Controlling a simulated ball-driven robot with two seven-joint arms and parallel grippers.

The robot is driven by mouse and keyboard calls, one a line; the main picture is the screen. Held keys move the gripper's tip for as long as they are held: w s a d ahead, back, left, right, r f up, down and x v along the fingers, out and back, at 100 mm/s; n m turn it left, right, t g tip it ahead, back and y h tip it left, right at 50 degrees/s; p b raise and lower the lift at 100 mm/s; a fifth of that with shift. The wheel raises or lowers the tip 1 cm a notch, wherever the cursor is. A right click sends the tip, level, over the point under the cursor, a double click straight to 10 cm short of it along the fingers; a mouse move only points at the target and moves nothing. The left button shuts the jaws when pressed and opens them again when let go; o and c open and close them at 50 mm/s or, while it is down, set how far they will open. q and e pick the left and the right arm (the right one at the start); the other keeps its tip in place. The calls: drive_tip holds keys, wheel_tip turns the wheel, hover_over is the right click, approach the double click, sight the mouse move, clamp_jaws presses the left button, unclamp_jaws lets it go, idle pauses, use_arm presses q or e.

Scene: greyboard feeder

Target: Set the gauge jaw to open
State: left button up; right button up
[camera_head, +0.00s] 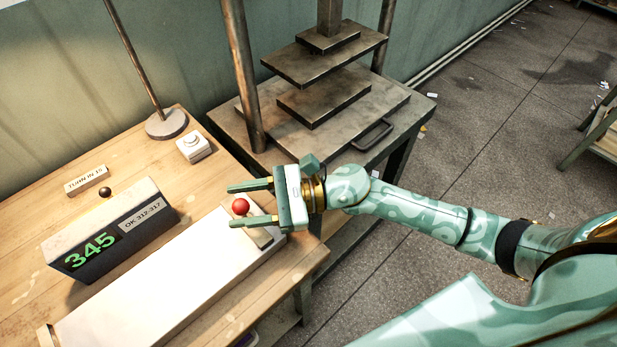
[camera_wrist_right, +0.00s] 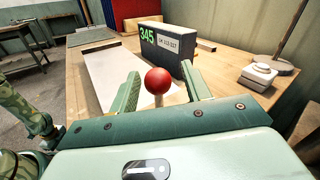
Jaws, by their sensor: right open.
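The red ball knob (camera_head: 240,206) stands at the right end of a long pale plate (camera_head: 150,290) on the wooden bench. It sits on a small light block (camera_head: 262,238), partly hidden by my right gripper. My right gripper (camera_head: 231,205) is open, with one finger on each side of the knob. In the right wrist view the knob (camera_wrist_right: 157,80) is between the two fingers, with a gap visible on both sides. The dark gauge box (camera_head: 112,232) shows 345 in green and a label reading OK 312-317. My left gripper is not in view.
A small white box with a round top (camera_head: 194,148), a lamp base (camera_head: 167,124), a dark ball (camera_head: 105,192) and a sign reading TURN IN 15 (camera_head: 87,181) are on the bench. A metal press (camera_head: 325,95) stands behind my right gripper.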

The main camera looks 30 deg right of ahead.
drive_tip(key=v, duration=1.6)
drive_tip(key=shift+b, duration=0.45)
